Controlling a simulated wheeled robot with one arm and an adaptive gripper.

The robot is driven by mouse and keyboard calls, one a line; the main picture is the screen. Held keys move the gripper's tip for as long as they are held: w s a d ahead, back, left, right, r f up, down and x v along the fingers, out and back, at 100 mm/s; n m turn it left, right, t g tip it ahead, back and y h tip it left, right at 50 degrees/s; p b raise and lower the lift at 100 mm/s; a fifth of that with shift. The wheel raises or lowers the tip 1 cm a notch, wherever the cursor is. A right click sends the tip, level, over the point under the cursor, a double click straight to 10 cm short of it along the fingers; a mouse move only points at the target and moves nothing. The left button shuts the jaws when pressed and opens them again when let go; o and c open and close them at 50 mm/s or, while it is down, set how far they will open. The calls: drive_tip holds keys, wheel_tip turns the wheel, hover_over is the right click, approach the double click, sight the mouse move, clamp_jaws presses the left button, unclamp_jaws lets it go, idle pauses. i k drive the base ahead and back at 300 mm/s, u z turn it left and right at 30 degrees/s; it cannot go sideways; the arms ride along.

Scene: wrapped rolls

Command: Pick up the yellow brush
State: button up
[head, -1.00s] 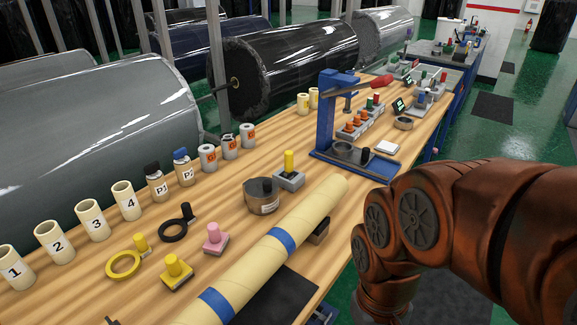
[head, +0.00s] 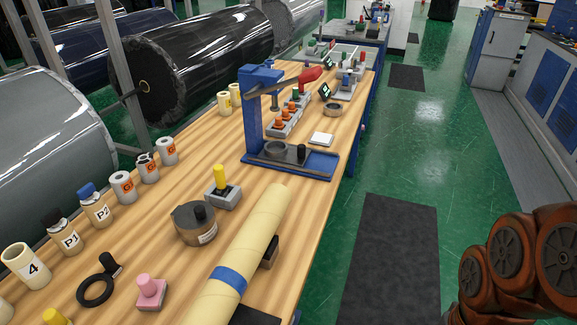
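Two yellow-topped things show in the head view, and I cannot tell for sure which is the brush. One is an upright yellow handle (head: 220,177) in a grey block on the wooden table, left of the blue press. The other is a yellow knob (head: 55,318) at the bottom left edge, mostly cut off. My orange-brown arm shows at the lower right, over the floor and apart from the table. My gripper is out of view.
A long tan roll (head: 247,250) with a blue band lies along the table's near edge. A blue press (head: 262,110), a round brown tin (head: 195,224) and a pink stamp (head: 150,291) stand on the table. Green floor with a dark mat (head: 392,260) lies open to the right.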

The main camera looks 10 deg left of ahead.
sight(222, 190)
drive_tip(key=z, duration=0.3)
drive_tip(key=i, duration=4.4)
drive_tip(key=u, duration=5.45)
drive_tip(key=i, duration=1.65)
drive_tip(key=u, duration=0.05)
